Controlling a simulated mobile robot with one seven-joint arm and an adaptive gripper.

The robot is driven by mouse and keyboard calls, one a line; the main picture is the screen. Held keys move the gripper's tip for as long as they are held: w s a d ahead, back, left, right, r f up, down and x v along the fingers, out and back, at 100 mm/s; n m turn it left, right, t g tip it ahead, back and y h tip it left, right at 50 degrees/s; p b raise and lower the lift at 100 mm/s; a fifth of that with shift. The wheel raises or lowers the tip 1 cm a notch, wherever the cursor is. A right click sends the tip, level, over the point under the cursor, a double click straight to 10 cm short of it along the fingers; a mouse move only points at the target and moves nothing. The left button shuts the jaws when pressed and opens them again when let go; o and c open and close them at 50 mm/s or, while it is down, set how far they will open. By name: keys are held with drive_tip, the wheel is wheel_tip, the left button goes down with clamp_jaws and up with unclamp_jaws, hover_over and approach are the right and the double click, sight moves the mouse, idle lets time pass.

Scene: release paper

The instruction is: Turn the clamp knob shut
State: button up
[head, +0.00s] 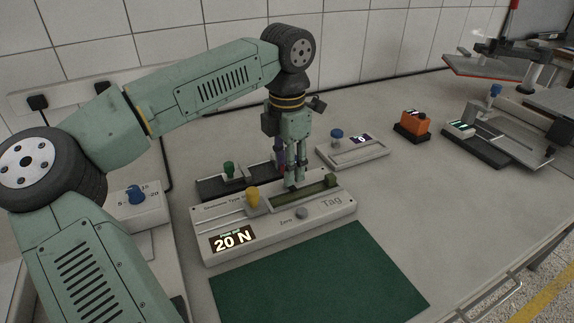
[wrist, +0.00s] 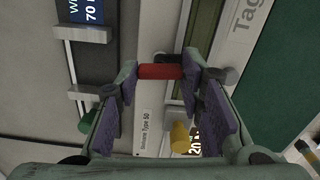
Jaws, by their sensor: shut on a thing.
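My gripper (head: 296,184) points down over the back edge of a light grey tester (head: 330,212) marked "Tag", "Zero" and "20 N". In the wrist view, a red cylindrical knob (wrist: 160,71) sits between my gripper's fingertips (wrist: 162,72), which are shut on it. My fingers hide this knob in the head view. The tester has a yellow knob (head: 252,196) left of my gripper; it also shows in the wrist view (wrist: 180,138). A long dark green window lies beside the gripper. I cannot tell how far the red knob is turned.
A dark unit with a green knob (head: 228,168) stands close behind the tester. A white unit with a blue knob (head: 337,134) and an orange box (head: 412,124) stand farther back right. A green mat (head: 320,280) lies in front, clear.

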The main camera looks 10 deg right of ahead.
drive_tip(key=shift+m, duration=0.7)
drive_tip(key=o, duration=1.2)
drive_tip(key=shift+c, duration=0.2)
drive_tip(key=shift+r, duration=0.15)
wheel_tip(320, 180, up, 12)
